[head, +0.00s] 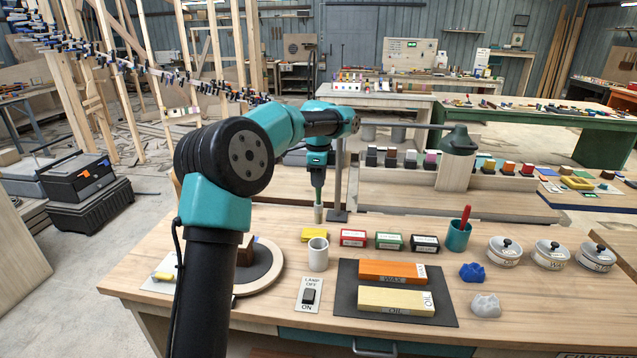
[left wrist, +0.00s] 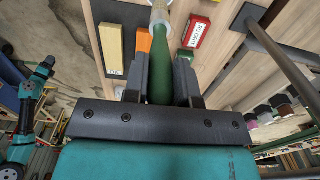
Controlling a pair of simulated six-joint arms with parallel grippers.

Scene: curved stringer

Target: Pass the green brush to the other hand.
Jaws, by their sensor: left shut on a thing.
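My left gripper (head: 318,196) points straight down over the workbench, near its back edge. In the left wrist view it (left wrist: 160,88) is shut on the green brush (left wrist: 160,70), with a dark finger on each side of the handle. The brush's pale end shows beyond the fingers. A teal arm part shows at the left of the left wrist view, but I cannot make out my right gripper in either view.
Red (head: 353,238), green (head: 389,241) and black (head: 425,244) boxes lie to the right. A dark mat (head: 348,310) bears two sharpening stones. A post stands close to the gripper's right.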

